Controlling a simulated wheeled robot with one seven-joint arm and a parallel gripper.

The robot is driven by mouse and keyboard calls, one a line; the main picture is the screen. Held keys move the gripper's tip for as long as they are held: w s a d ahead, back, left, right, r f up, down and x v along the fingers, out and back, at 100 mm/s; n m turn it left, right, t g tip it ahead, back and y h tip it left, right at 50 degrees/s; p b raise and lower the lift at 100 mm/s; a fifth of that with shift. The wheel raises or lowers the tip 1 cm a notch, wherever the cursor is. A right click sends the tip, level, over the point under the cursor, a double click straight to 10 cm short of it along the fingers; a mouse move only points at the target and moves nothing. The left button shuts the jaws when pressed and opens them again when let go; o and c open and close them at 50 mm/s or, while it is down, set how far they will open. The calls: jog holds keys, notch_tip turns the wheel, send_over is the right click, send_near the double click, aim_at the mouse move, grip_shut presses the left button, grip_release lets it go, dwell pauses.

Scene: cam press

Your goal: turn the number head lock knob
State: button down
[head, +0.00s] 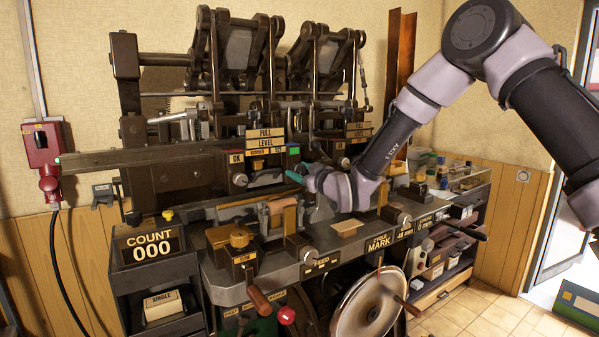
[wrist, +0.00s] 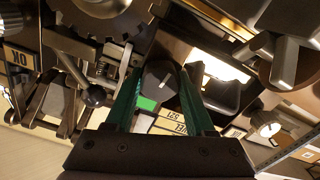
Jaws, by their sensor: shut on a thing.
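A green patch (wrist: 148,103) is on the panel by the knob. In the head view my gripper (head: 295,176) reaches in from the right to the right end of the number head (head: 259,170), below the green patch. The knob cannot be made out clearly there.
A metal lever with a ball end (wrist: 95,96) stands close to the left finger in the wrist view. A count box (head: 150,246) reading 000 is at left, and a handwheel (head: 367,305) is below.

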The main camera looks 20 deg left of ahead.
jog(key=shift+f, duration=0.1)
jog(key=shift+c, duration=1.3)
grip_release()
jog(key=v, duration=1.1)
